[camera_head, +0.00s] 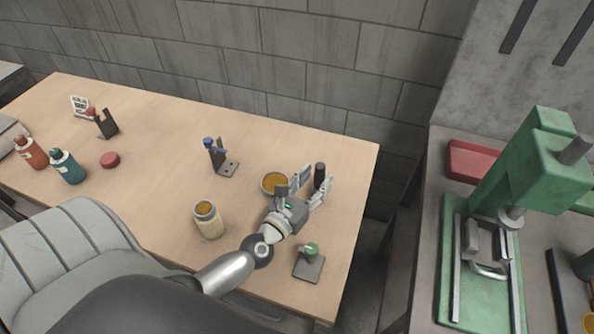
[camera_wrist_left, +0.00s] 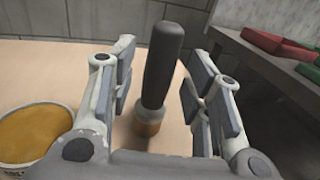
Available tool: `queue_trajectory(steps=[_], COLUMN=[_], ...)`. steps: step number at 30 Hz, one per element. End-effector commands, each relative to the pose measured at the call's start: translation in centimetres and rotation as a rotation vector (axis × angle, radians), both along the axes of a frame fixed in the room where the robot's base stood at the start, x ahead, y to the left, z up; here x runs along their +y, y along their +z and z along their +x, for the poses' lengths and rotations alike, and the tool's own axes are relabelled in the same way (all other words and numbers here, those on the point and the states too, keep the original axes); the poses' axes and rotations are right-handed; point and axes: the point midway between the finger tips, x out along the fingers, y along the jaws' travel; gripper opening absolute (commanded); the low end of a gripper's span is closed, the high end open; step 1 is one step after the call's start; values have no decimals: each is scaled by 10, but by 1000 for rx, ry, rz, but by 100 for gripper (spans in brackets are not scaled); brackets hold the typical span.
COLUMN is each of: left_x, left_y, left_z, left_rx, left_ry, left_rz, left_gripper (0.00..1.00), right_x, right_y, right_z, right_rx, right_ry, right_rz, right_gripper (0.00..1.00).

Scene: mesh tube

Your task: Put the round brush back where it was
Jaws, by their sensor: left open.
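The round brush (camera_head: 319,174) has a dark handle pointing up and stands about upright near the right end of the wooden table. In the left wrist view, the brush (camera_wrist_left: 162,65) shows its dark handle above a short amber lower end. My left gripper (camera_head: 316,184) is open, with one finger on each side of the handle. In the left wrist view, gaps show between the handle and both fingers. The gripper hides part of the brush in the head view. My right gripper is not in view.
A round tin with amber contents (camera_head: 273,183) sits just left of the gripper. A cream jar (camera_head: 208,221) and a stand with a blue top (camera_head: 222,160) are farther left. A green-knobbed plate (camera_head: 309,264) lies nearer. A green press (camera_head: 530,180) stands on the right bench.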

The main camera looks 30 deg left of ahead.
Motion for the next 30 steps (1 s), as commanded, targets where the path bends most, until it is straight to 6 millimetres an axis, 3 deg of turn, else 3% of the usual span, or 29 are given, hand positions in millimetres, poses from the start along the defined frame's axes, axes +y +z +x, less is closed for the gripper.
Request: queue_trajectory(steps=[6,15,21,30], left_x=[0,1,1,1], left_y=[-4,-2,0,1], left_z=[-41,-82,-93,-93], left_rx=[3,1,0,-1], left_ry=[-1,0,0,1], left_rz=[1,1,1,0], left_gripper=[45,45,45,45], right_x=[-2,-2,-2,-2], right_y=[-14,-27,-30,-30], right_z=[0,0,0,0], right_rx=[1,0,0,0], right_ry=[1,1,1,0], right_rz=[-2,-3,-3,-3], right_gripper=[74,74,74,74])
